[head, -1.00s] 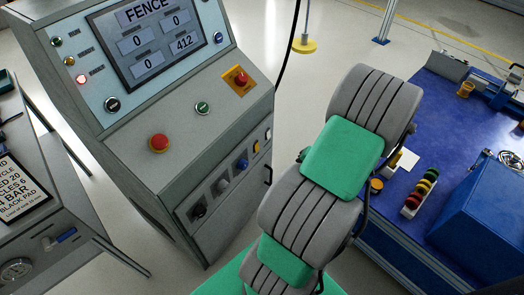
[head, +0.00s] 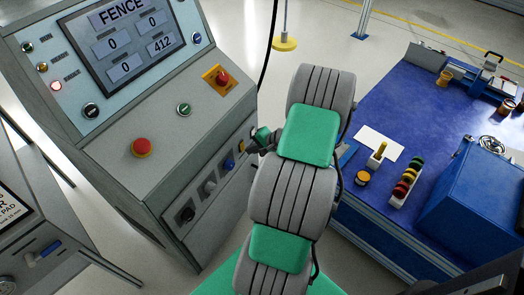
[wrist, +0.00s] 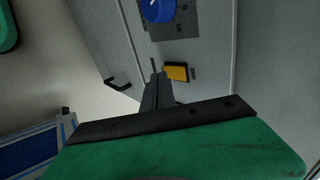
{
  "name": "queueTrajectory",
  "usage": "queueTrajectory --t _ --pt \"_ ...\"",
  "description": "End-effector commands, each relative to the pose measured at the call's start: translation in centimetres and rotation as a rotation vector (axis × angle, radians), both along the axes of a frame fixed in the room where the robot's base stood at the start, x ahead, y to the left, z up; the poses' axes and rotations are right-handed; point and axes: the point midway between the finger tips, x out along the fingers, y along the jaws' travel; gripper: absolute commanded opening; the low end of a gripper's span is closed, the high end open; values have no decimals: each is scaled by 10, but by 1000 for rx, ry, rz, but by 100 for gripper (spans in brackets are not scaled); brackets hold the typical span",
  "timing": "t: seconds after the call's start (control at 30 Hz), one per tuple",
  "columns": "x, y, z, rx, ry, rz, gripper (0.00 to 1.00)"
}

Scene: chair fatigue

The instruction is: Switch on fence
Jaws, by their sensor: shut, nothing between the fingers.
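The grey control cabinet (head: 110,180) stands at the left, its screen (head: 122,45) reading FENCE with number boxes of 0, 0, 0 and 412. On its lower front strip are a black knob (head: 187,215), a grey knob (head: 209,187), a blue knob (head: 228,163) and a yellow switch (head: 241,146). In the wrist view the blue knob (wrist: 157,10) and yellow switch (wrist: 176,72) show close up. My gripper (wrist: 157,78) is shut and empty, its tips just left of the yellow switch in that picture; contact cannot be told. No switch's label is readable.
A blue workbench (head: 400,110) stands right. A black handle (wrist: 118,84) juts from the cabinet.

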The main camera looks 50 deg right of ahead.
Motion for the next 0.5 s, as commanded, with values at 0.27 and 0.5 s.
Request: queueTrajectory --t 0.27,0.5 --pt "11 3 -2 2 1 -1 0" --pt "14 4 -5 1 1 1 0"
